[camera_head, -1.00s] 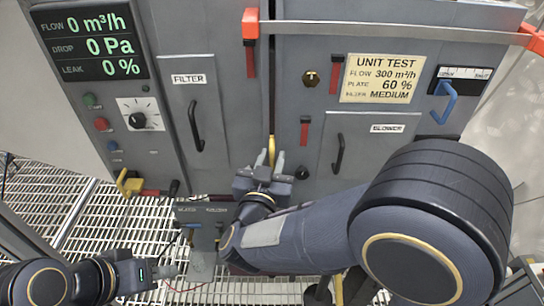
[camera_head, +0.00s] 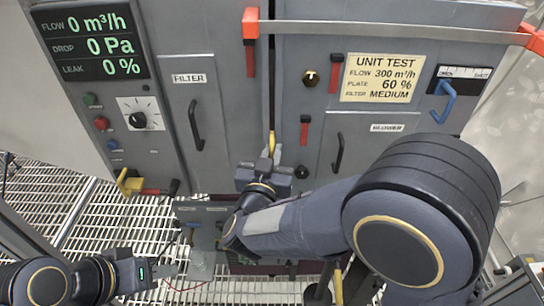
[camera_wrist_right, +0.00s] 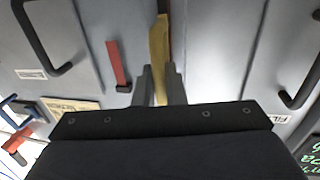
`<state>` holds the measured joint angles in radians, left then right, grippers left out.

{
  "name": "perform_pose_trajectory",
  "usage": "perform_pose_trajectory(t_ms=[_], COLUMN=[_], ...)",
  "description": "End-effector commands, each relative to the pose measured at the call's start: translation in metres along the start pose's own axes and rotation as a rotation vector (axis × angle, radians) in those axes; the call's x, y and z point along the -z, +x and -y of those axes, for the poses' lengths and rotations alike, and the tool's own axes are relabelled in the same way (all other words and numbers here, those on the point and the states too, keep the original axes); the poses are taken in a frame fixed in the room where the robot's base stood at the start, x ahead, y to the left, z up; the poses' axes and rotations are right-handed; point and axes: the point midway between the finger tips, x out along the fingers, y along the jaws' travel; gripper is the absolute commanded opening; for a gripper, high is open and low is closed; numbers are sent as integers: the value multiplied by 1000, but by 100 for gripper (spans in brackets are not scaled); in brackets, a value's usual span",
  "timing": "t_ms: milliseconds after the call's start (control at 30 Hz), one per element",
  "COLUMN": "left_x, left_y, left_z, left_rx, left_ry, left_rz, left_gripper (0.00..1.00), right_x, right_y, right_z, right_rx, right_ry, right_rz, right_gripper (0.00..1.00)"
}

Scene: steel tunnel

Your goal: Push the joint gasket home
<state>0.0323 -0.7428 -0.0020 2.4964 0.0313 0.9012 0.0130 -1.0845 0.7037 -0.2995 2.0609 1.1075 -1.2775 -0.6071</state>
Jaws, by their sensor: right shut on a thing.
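The joint gasket (camera_head: 271,142) is a thin yellow strip standing upright in the dark seam between the filter cabinet (camera_head: 215,70) and the blower cabinet (camera_head: 390,60). In the right wrist view it is a broader yellow strip (camera_wrist_right: 159,45) running up from between the fingers. My right gripper (camera_head: 270,160) is at the strip's lower end, in front of the seam, and is shut on it. Its fingers (camera_wrist_right: 159,88) hide part of the gasket. How deep the gasket sits is hard to tell. My left gripper (camera_head: 160,271) is low at the left, away from the gasket; its finger gap is unclear.
Black door handles (camera_head: 195,125) and (camera_head: 338,152) stand out on both sides of the seam. A red-ended grey bar (camera_head: 390,32) crosses the top of the blower cabinet. A small grey box (camera_head: 200,212) is below the seam, above the grating floor.

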Motion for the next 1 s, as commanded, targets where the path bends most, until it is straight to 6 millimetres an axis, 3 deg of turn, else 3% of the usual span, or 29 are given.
perform_pose_trajectory(t_ms=[267,300,400,667,767,1000], left_x=[0,0,0,0,0,-2], left_y=[0,0,0,0,0,3], left_z=[0,0,0,0,0,2], left_rx=[0,0,0,0,0,0], left_ry=[0,0,0,0,0,0], left_rz=[0,0,0,0,0,0], left_gripper=[36,36,36,36,36,36], right_x=[2,2,2,1,1,1], right_y=[8,8,8,6,0,-40], right_z=[1,1,1,1,2,2], right_rx=[-1,-1,-1,0,3,4], right_ry=[2,2,2,1,2,3], right_rz=[-4,-5,-4,-2,-2,-3], right_gripper=[0,13,25,25,25,25])
